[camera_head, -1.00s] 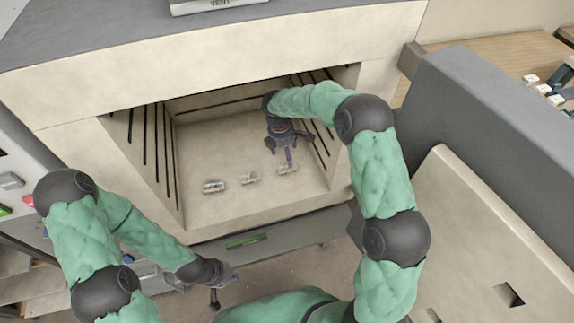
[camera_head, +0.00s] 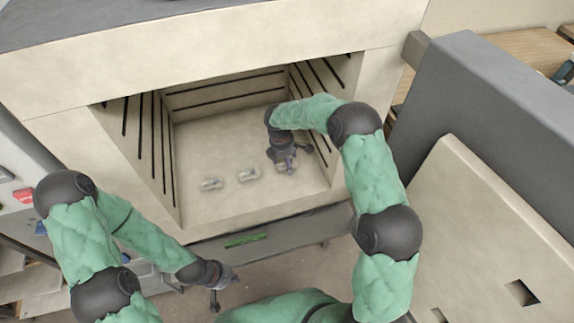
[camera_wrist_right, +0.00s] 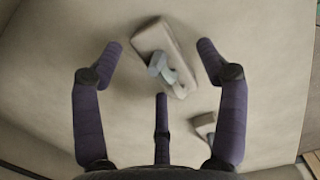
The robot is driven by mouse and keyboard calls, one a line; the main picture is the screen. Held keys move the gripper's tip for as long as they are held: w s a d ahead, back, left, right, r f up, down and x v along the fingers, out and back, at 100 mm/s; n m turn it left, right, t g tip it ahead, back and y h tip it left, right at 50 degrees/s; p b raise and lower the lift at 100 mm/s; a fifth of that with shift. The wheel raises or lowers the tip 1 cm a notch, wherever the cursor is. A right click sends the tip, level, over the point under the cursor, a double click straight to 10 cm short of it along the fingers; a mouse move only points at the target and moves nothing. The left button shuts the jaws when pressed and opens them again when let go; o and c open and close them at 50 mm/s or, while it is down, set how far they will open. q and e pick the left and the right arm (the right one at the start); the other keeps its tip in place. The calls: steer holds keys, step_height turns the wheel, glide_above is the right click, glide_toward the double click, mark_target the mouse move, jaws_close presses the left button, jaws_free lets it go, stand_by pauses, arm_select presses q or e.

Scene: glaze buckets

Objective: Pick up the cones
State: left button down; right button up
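Three small pale cone packs sit in a row on the kiln floor in the head view: the left pack (camera_head: 210,185), the middle pack (camera_head: 249,174) and the right pack (camera_head: 290,168), mostly covered by my right gripper. My right gripper (camera_head: 286,168) is inside the kiln above the right pack. In the right wrist view its three dark fingers (camera_wrist_right: 160,88) are spread and empty, with a pale block holding grey cones (camera_wrist_right: 163,62) between and beyond them. Part of another pack (camera_wrist_right: 205,126) shows beside a finger. My left gripper (camera_head: 226,290) is open and empty outside, in front of the kiln.
The kiln (camera_head: 75,130) has a front opening with dark grooved side walls close to my right arm. A grey ledge with a green strip (camera_head: 245,240) runs below the opening. A grey wall (camera_head: 480,130) and a pale slab (camera_head: 455,230) stand right. The kiln floor's left part is clear.

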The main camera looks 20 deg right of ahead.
steer(key=c, duration=1.2)
steer(key=shift+o, duration=0.2)
steer(key=shift+r, duration=0.1)
